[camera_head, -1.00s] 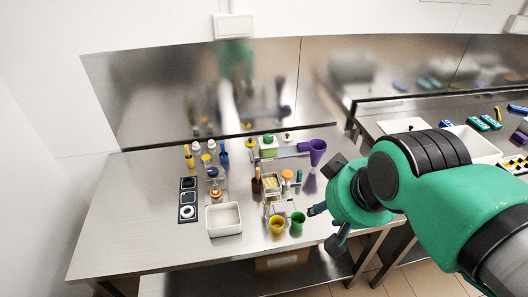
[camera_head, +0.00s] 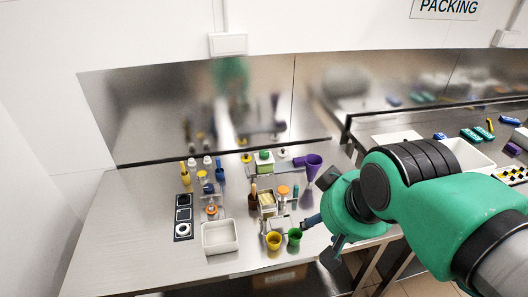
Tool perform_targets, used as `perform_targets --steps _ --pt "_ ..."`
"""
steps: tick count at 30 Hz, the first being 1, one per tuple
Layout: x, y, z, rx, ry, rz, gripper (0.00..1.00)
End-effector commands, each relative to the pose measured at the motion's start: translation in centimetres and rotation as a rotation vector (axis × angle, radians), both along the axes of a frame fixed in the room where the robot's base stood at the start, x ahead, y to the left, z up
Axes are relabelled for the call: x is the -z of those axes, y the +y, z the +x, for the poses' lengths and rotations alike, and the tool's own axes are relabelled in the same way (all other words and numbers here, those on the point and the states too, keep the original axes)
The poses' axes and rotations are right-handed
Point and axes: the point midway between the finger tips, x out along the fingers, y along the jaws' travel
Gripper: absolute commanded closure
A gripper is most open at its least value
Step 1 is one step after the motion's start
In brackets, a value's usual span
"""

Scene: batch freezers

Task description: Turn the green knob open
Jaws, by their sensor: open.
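A small green-topped item (camera_head: 264,157) stands at the back of the steel table, beside the purple funnel. A green cup (camera_head: 294,236) stands near the front edge, next to a yellow cup (camera_head: 273,241). I cannot tell whether either carries the green knob; no knob shows clearly at this size. My gripper (camera_head: 323,233) is open and empty, at the right of the green cup and near the table's front right corner. Its fingers point left and down. My green arm hides part of the table's right side.
A white tray (camera_head: 220,238), a black panel (camera_head: 183,216) and several small bottles fill the left middle. A second bench at right holds a white bin (camera_head: 470,154). The table's front left is clear.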

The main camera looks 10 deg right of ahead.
Motion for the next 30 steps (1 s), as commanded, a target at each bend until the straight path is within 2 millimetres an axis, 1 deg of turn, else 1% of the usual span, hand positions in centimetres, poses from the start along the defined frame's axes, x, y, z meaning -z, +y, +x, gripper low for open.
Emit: perform_targets --steps 5,11,15,21,25,30 --pt "-1.7 0.0 2.0 0.025 0.021 0.013 0.47" --pt "-4.2 0.0 5.9 0.075 0.059 0.037 0.47" --pt "-5.8 0.1 9.1 0.117 0.088 0.056 0.47" --pt "-7.6 0.1 14.1 0.178 0.128 0.081 0.47" --pt "-8.3 0.2 17.3 0.218 0.155 0.096 0.47" --pt "-8.8 0.2 21.6 0.272 0.191 0.113 0.47"
